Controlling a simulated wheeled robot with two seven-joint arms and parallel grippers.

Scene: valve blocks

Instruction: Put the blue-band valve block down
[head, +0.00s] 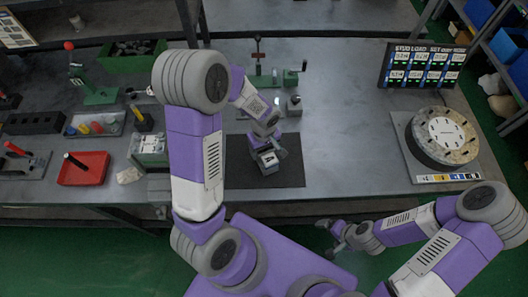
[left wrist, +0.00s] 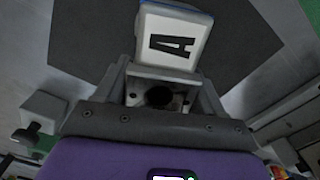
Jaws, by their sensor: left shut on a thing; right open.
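The blue-band valve block (head: 268,161) is at my left gripper (head: 271,148), over the dark mat (head: 236,172) near the table's front edge. In the left wrist view the block (left wrist: 173,40) shows a white face with a black letter A and a blue edge at its far end. My left gripper is shut on it, with a finger on each side. I cannot tell whether the block touches the mat. My right gripper (head: 335,230) is open and empty, in front of the table's edge, over the green floor.
A round disc fixture (head: 442,137) on a grey plate stands at the right, below a display board (head: 425,66). A green-based press (head: 268,75) stands behind the mat. A red tray (head: 83,169) and a green bin (head: 130,57) are at the left. The table right of the mat is clear.

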